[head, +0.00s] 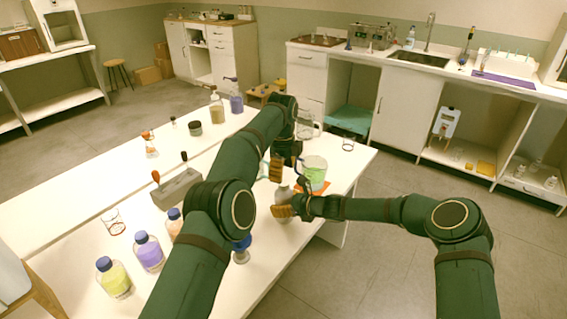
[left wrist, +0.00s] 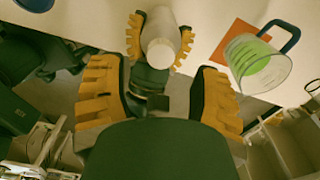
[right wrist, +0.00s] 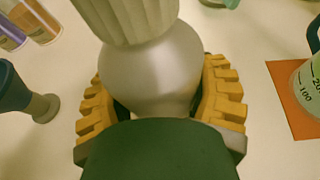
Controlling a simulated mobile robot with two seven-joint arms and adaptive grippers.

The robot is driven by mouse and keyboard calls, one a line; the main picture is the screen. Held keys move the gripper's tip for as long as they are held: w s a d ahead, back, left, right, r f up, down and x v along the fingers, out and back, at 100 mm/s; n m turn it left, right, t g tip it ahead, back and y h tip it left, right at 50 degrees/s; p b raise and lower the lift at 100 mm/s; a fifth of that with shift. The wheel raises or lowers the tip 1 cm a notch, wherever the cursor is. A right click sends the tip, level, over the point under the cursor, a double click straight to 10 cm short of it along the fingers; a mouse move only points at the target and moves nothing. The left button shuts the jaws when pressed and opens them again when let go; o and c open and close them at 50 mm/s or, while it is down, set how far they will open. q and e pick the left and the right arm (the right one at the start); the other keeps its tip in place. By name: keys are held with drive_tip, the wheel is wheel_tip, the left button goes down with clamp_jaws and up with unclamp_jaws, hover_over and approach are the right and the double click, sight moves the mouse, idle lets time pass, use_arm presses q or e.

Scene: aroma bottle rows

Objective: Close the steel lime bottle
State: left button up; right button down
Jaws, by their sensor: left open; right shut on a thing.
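The steel lime bottle (right wrist: 155,75) is a rounded, shiny grey body with a pale ribbed cap (right wrist: 125,18) above it in the right wrist view. I cannot tell whether the cap is seated fully. In the head view the bottle (head: 285,190) is partly hidden between my grippers. My right gripper (head: 284,210) is shut around the bottle's body, with orange fingers on either side (right wrist: 160,98). My left gripper (head: 276,170) is above the bottle. In the left wrist view its orange fingers are wide apart and empty (left wrist: 158,85), with the bottle's pale top (left wrist: 160,50) just beyond them.
A jug of green liquid (head: 314,171) stands on an orange mat (left wrist: 232,45) close to the bottle. A blue-topped vessel (head: 241,247) stands on the other side. Several blue-capped bottles (head: 149,252) and a grey block (head: 177,188) are further left on the white table (head: 70,205).

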use_arm(q)
drive_tip(key=n, duration=0.7)
drive_tip(key=shift+a+r, duration=0.1)
drive_tip(key=shift+r, duration=0.05)
drive_tip(key=n, duration=0.7)
drive_tip(key=shift+r, duration=0.2)
drive_tip(key=n, duration=0.4)
drive_tip(key=shift+r, duration=0.1)
drive_tip(key=n, duration=0.3)
drive_tip(key=shift+n, duration=0.4)
drive_tip(key=n, duration=0.7)
drive_tip(key=shift+r, duration=0.3)
drive_tip(key=n, duration=0.3)
drive_tip(key=shift+r+n, duration=0.1)
drive_tip(key=shift+n, duration=0.2)
drive_tip(key=n, duration=0.5)
drive_tip(key=shift+r, duration=0.2)
drive_tip(key=n, duration=0.5)
drive_tip(key=shift+d+r, duration=0.2)
drive_tip(key=n, duration=0.5)
drive_tip(key=shift+s+r, duration=0.1)
drive_tip(key=shift+r, duration=0.05)
